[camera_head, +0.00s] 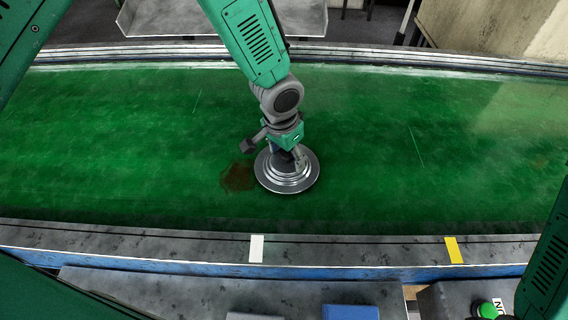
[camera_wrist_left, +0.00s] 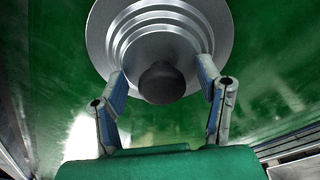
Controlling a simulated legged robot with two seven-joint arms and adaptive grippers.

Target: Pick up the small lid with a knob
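The small lid (camera_head: 298,183) is round, silver and stepped in rings, and lies on the green belt near its front edge. In the left wrist view the lid (camera_wrist_left: 118,48) fills the top middle, with a dark round knob (camera_wrist_left: 161,83) at its centre. My left gripper (camera_head: 284,158) is over the lid and hides the knob in the head view. In the wrist view the left gripper's fingers (camera_wrist_left: 161,78) are spread on either side of the knob, with gaps to it. My right gripper is not in view; only part of my right arm shows at the lower right.
The green belt (camera_head: 120,130) is otherwise clear, apart from a brown stain (camera_head: 238,177) left of the lid. A grey front rail (camera_head: 180,244) carries a white mark (camera_head: 257,248) and a yellow mark (camera_head: 454,250). A grey metal tray (camera_head: 165,18) stands behind the belt.

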